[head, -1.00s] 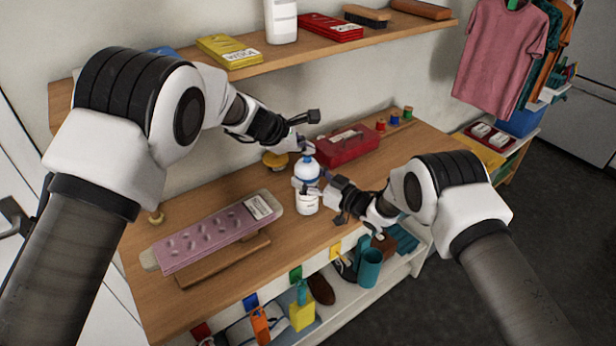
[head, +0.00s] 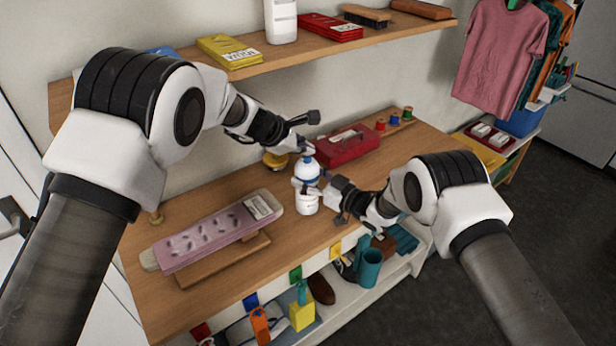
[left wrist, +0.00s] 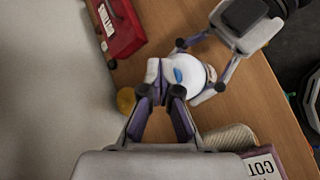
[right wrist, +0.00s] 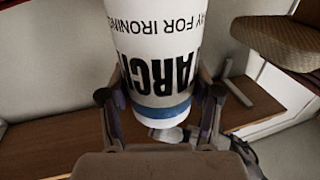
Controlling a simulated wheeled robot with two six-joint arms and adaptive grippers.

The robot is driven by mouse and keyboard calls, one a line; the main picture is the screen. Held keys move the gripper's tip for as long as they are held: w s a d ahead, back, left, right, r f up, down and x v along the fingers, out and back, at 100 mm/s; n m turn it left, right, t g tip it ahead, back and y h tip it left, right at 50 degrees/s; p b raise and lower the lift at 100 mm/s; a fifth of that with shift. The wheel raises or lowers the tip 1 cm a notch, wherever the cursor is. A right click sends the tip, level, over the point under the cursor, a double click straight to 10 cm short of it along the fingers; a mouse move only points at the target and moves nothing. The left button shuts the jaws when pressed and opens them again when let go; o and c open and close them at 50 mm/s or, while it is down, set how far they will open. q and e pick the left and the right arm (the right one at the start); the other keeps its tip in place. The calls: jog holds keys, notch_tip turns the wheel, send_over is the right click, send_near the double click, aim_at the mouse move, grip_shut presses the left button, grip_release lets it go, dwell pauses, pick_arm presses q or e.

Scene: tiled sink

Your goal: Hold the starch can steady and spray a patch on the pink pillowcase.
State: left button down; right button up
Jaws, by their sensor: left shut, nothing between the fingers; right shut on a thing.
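My left gripper (head: 305,152) is shut and empty, just above the can's top. In the left wrist view its fingertips (left wrist: 164,92) are beside the blue nozzle (left wrist: 178,75); I cannot tell whether they touch. The pink pillowcase (head: 205,240) lies on a small ironing board to the left, with several dark spots on it.
A red box (head: 346,147) and several thread spools (head: 394,118) stand behind the can. A yellow round thing (head: 274,160) is near my left gripper. A shelf (head: 290,50) runs above. The table's front right is clear.

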aim_at(305, 157)
pick_arm(q)
jog(key=shift+r, duration=3)
notch_tip(305, 157, down, 6)
jog(key=shift+r, duration=0.1)
dwell(1.3)
